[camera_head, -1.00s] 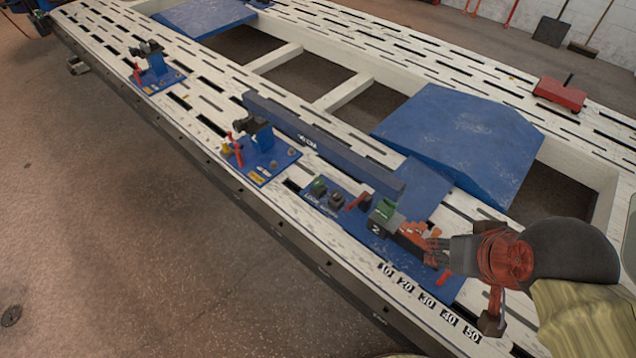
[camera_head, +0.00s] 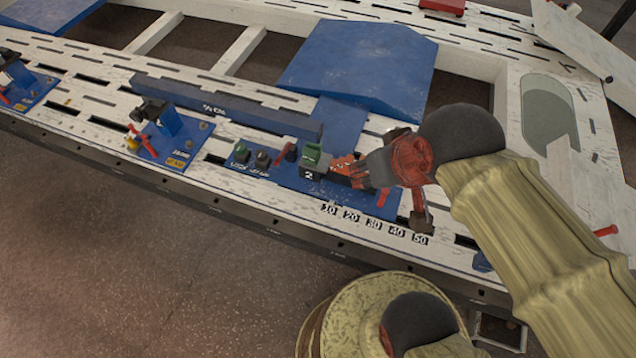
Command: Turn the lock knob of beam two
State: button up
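The block marked 2 (camera_head: 308,173), with a green top (camera_head: 313,152), sits on a blue plate (camera_head: 345,196) on the bench. A long blue-grey beam (camera_head: 225,105) runs left from near it. My gripper (camera_head: 340,170) is at the right side of the block, its orange-red fingers close against it. I cannot tell whether they touch or grip anything. The lock knob cannot be made out; the fingers and wrist cover that side of the block. A red lever (camera_head: 383,198) shows just below my wrist.
Number tags from 10 to 50 (camera_head: 374,225) lie along the bench's near edge. Left of the block are a red handle (camera_head: 291,152) and small dark and green knobs (camera_head: 262,158). A blue clamp stand (camera_head: 167,138) stands farther left. A blue ramp (camera_head: 358,68) lies behind.

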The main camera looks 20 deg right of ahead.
aim_at(240, 148)
jog(key=i+j, duration=0.15)
jog(key=j, duration=0.25)
jog(key=i+j, duration=0.1)
jog(key=j, duration=0.3)
jog(key=i+j, duration=0.15)
jog(key=j, duration=0.25)
jog(key=i+j, duration=0.15)
jog(key=j, duration=0.25)
jog(key=i+j, duration=0.1)
jog(key=j, duration=0.35)
